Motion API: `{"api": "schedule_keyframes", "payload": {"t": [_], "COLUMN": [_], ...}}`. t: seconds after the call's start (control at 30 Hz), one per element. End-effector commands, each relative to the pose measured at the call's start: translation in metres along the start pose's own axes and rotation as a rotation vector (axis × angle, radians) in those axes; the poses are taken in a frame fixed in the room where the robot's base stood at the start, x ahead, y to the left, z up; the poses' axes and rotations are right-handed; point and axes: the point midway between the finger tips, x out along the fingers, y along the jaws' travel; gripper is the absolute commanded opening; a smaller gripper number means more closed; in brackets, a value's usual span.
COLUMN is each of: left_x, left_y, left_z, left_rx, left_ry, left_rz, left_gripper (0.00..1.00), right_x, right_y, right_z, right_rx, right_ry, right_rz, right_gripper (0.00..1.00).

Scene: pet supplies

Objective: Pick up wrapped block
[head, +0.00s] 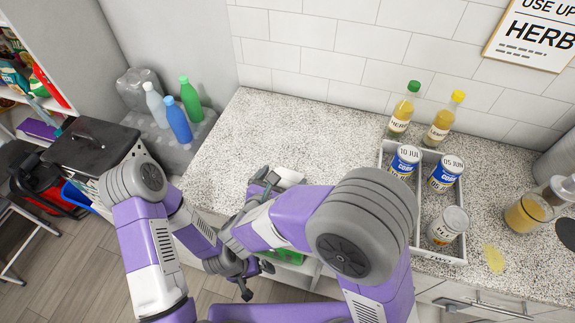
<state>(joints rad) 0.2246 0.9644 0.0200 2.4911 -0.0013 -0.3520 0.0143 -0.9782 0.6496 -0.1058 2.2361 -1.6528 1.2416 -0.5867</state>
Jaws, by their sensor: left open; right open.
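A small white item (289,176) lies on the speckled counter just beyond my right gripper. It may be the wrapped block, but my arm hides part of it and I cannot be sure. My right gripper (264,185) is open, at the counter's front edge, close to the white item. I cannot tell whether they touch. My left gripper (245,287) is open and lower, in front of the counter, and appears empty. A green item (286,256) shows below the counter edge, partly hidden behind my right arm.
A grey divided tray (456,260) on the right of the counter (245,125) holds several cans. Two bottles (403,113) stand behind it, and a jar (527,213) stands right of it. The counter's left part is clear. Several bottles (178,122) stand left, beyond the counter.

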Motion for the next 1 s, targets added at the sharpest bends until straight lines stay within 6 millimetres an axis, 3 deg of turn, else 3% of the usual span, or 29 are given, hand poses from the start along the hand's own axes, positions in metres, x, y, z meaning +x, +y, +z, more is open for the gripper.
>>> {"api": "schedule_keyframes", "payload": {"t": [0.43,0.77,1.0], "left_x": [0.017,0.018,0.018], "left_y": [-0.007,-0.007,-0.007], "left_z": [-0.001,-0.001,-0.001], "left_rx": [-0.001,0.000,0.000], "left_ry": [0.000,0.000,0.000], "left_rz": [0.000,0.000,0.000], "left_gripper": [1.00,1.00,1.00], "right_x": [0.060,0.068,0.068], "right_y": [-0.003,-0.003,-0.003], "right_z": [-0.009,-0.007,-0.007], "right_rx": [0.000,-0.001,-0.001], "right_ry": [0.001,0.001,0.001], "right_rz": [-0.004,-0.001,-0.001], "right_gripper": [1.00,1.00,0.65]}}
